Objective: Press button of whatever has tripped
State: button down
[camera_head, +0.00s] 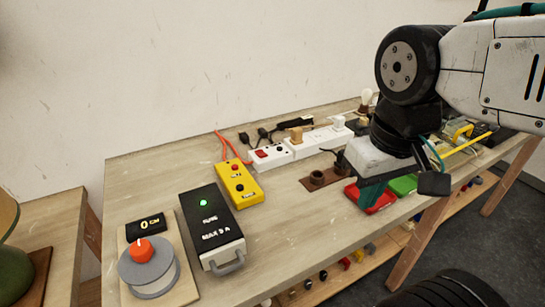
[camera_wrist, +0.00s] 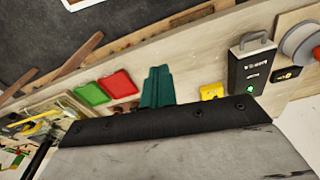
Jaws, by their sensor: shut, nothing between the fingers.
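A yellow box (camera_head: 238,184) with small dark buttons and a red part lies on the table in the head view. Its edge shows in the wrist view (camera_wrist: 211,91). A black box (camera_head: 212,228) with a lit green light and white lettering stands to its front left; it also shows in the wrist view (camera_wrist: 250,72). A white unit (camera_head: 270,156) with a red switch and a dark button joins a white power strip (camera_head: 318,142) behind. I cannot tell from any light which device has tripped. My gripper (camera_head: 371,194), with green fingers (camera_wrist: 157,88), is shut and empty above the red tray.
A red tray (camera_head: 381,201) and a green tray (camera_head: 404,184) lie under my gripper. A brown block with dark round sockets (camera_head: 318,178) lies left of them. The table's front middle is bare.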

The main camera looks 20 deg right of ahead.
jog(key=shift+d, duration=0.35)
jog(key=w+m+t, duration=0.2)
jog(key=w+m, duration=0.1)
jog(key=w, duration=0.9)
jog(key=w+a+f+m+t, duration=0.1)
jog(key=w+a+t, duration=0.1)
jog(key=w+a, duration=0.3)
jog(key=w+a+f+m+t+y, duration=0.1)
jog(key=w+a, duration=0.4)
jog(key=w, duration=0.6)
jog(key=w+a+f+m+t+y, duration=0.1)
jog(key=w+a+f+t, duration=0.1)
jog(key=w+a, duration=0.3)
jog(key=w+f, duration=0.1)
jog(key=w, duration=0.2)
jog(key=shift+t, duration=0.3)
jog(key=shift+d, duration=0.1)
